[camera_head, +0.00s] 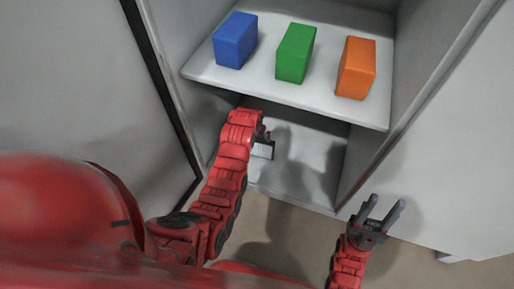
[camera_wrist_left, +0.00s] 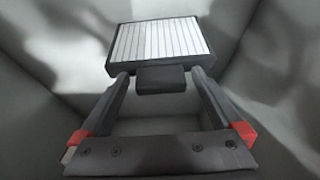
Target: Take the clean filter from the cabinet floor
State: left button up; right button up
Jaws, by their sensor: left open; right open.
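The clean filter is a white pleated panel in a dark frame with a black tab (camera_wrist_left: 162,79) facing my gripper. In the left wrist view, the filter (camera_wrist_left: 158,42) lies just past the fingertips. My left gripper (camera_wrist_left: 161,76) is open, with one finger on each side of the tab; I cannot tell whether they touch it. In the head view, my left arm reaches into the lower cabinet compartment, and part of the filter (camera_head: 263,151) shows there beside my left gripper (camera_head: 264,137). My right gripper (camera_head: 386,204) is open and empty, outside the cabinet at the right.
Above is a shelf (camera_head: 268,78) carrying a blue block (camera_head: 235,40), a green block (camera_head: 295,53) and an orange block (camera_head: 356,68). The cabinet's side walls flank my left arm closely. The cabinet floor (camera_head: 312,180) is clear to the right of the filter.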

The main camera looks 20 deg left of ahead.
pick_arm(q)
grip_shut()
dwell(0.5)
jog(key=shift+w, duration=0.1)
